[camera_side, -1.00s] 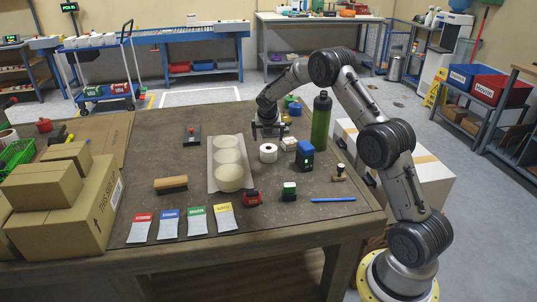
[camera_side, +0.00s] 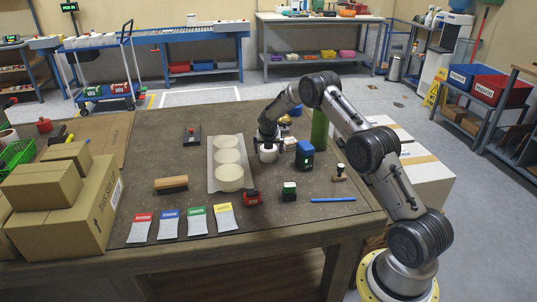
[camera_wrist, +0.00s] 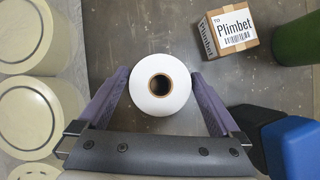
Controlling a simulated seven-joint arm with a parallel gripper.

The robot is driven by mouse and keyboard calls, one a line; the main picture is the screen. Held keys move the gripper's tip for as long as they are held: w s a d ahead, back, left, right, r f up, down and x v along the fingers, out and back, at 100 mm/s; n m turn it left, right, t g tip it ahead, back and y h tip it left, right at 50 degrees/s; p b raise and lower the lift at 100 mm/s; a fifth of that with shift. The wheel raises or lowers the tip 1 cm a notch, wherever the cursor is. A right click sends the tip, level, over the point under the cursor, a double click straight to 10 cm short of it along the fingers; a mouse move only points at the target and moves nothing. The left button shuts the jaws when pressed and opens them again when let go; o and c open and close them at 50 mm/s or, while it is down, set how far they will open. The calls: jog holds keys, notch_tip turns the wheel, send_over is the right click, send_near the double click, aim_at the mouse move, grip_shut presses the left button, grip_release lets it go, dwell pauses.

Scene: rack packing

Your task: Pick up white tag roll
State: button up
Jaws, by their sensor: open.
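The white tag roll (camera_wrist: 150,95) stands on end on the table in the wrist view, its dark core hole facing up at the camera. My gripper (camera_wrist: 160,88) is open, with one finger on each side of the roll. In the side view my gripper (camera_side: 269,148) is low over the roll (camera_side: 268,156), which is partly hidden by the fingers.
A tray (camera_side: 212,182) with several pale round discs lies left of the roll. A blue device (camera_side: 305,155) stands close on the right. A small box labelled Plimbet (camera_wrist: 229,32) and a green bottle (camera_side: 319,130) are behind. A red item (camera_side: 252,198) lies in front.

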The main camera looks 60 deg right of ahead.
jog(key=c, duration=1)
jog(key=shift+c, duration=0.8)
jog(key=shift+r, duration=0.1)
